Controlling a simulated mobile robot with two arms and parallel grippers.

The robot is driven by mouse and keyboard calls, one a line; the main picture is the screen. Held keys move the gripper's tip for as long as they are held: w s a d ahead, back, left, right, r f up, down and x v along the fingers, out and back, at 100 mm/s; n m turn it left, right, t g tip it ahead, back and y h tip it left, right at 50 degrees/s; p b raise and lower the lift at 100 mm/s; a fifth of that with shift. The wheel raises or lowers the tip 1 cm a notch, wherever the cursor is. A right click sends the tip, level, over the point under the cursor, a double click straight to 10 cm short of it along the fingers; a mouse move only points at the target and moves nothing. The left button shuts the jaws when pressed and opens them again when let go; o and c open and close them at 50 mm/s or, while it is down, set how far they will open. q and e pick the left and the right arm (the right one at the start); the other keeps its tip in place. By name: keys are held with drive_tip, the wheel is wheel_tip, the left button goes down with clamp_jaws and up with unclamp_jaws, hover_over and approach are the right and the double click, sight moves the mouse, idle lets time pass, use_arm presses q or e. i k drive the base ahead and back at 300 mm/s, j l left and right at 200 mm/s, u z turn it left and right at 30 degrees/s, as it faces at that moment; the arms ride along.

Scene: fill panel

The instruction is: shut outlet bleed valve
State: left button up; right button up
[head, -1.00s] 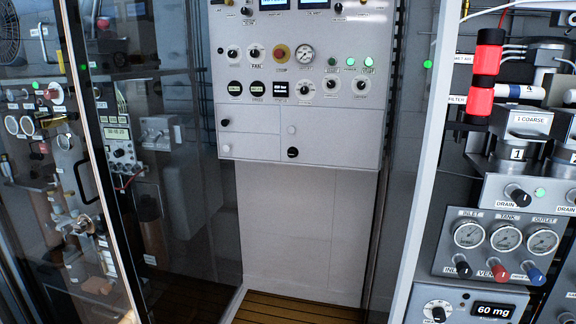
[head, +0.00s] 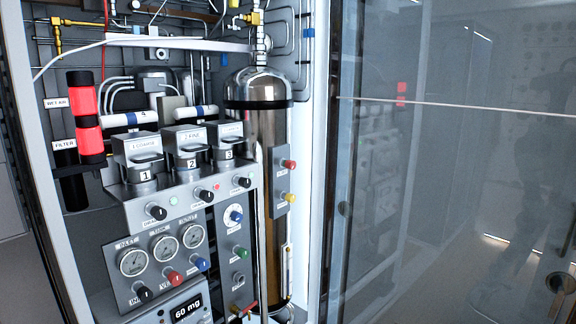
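The fill panel has a grey gauge block (head: 150,285) with three round gauges; the right-hand one, the outlet gauge (head: 193,236), has a label above it that is hard to read now. Below the gauges sit a black knob (head: 144,293), a red knob (head: 174,277) and a blue knob (head: 202,263). The label by the blue knob is too small to read, and I cannot tell which knob is the outlet bleed valve. Neither of my grippers is in view.
Three numbered filter canisters (head: 191,160) stand above a row of black drain knobs. A tall metal cylinder (head: 268,150) has red and yellow knobs beside it. A red-handled lever (head: 246,309) is low down. A glass door (head: 450,220) fills the right side.

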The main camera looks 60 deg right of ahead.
sight(290, 164)
drive_tip(key=z, duration=1.9)
